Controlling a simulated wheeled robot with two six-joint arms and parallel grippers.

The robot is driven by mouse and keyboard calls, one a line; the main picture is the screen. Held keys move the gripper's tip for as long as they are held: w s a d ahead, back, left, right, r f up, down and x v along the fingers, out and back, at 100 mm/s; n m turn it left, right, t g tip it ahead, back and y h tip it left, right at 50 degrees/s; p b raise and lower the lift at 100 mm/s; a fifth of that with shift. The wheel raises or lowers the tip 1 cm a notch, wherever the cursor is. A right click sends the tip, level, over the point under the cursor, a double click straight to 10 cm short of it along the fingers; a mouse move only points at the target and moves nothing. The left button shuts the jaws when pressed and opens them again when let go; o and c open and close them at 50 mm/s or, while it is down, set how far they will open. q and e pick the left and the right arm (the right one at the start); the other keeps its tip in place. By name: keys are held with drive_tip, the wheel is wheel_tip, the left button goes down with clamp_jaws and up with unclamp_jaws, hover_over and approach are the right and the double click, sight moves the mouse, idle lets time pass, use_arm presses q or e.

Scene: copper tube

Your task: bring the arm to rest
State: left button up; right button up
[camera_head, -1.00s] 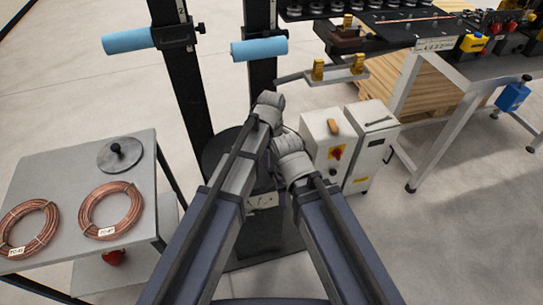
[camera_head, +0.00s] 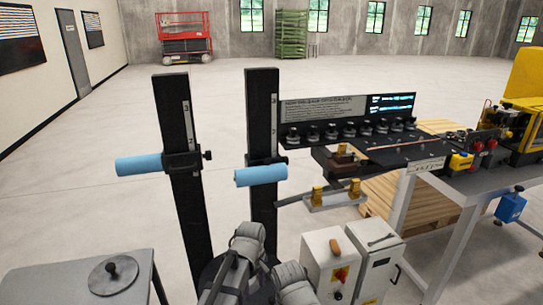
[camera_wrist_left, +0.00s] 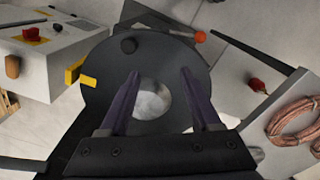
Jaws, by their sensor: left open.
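My left gripper (camera_wrist_left: 158,88) shows in the left wrist view with its two dark fingers apart and nothing between them. Behind the fingers is a round black disc (camera_wrist_left: 105,92) with a pale centre; the distance to it is unclear. In the head view my grey arm links (camera_head: 247,250) show at the bottom centre, in front of the black posts, and I cannot make out the fingers there. My right gripper is not seen in either view.
Two black posts (camera_head: 177,110) carry blue rollers (camera_head: 261,175). A white control box (camera_head: 330,262) stands right of my arms, below a workbench (camera_head: 470,180). A grey side table (camera_head: 60,285) is at lower left. Copper coils (camera_wrist_left: 300,122) show in the wrist view. Open floor lies behind.

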use_arm(q)
drive_tip(key=s+a+m, duration=0.8)
drive_tip(key=a+m, duration=0.1)
drive_tip(key=a, duration=0.3)
drive_tip(key=s+d+m+y, duration=0.1)
drive_tip(key=s+d+m, duration=0.2)
drive_tip(key=s+d, duration=0.3)
drive_tip(key=d, duration=0.5)
drive_tip(key=shift+m, duration=0.4)
drive_tip(key=shift+s, duration=0.1)
